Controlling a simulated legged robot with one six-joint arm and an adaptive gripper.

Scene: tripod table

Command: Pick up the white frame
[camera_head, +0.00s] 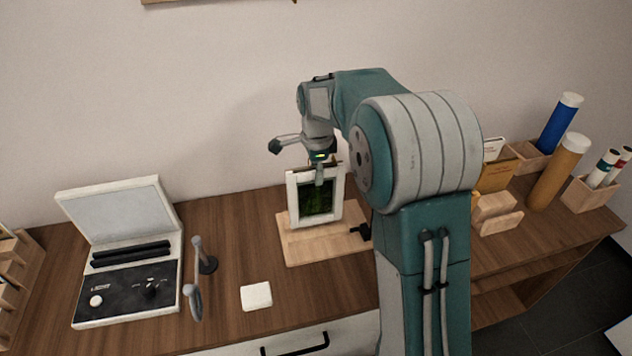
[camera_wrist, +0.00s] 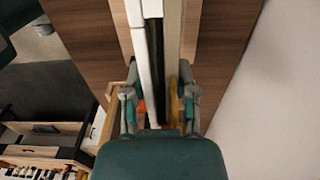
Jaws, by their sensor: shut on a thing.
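The white frame (camera_head: 294,199) stands upright with a dark green picture inside it, above a light wooden board (camera_head: 300,247) on the table. I cannot tell whether its lower edge touches the board. My gripper (camera_head: 320,172) is at the frame's top edge from above, shut on it. In the wrist view the frame (camera_wrist: 146,50) runs up between the two fingers of my gripper (camera_wrist: 160,105), seen edge-on. My arm hides part of the table to the right of the frame.
An open case with a light lid (camera_head: 120,212) stands at the left, beside a small grey stand (camera_head: 205,262). A white square (camera_head: 256,296) lies in front. Blue (camera_head: 559,125) and tan (camera_head: 558,172) cylinders and wooden holders stand at the right. The wall is close behind.

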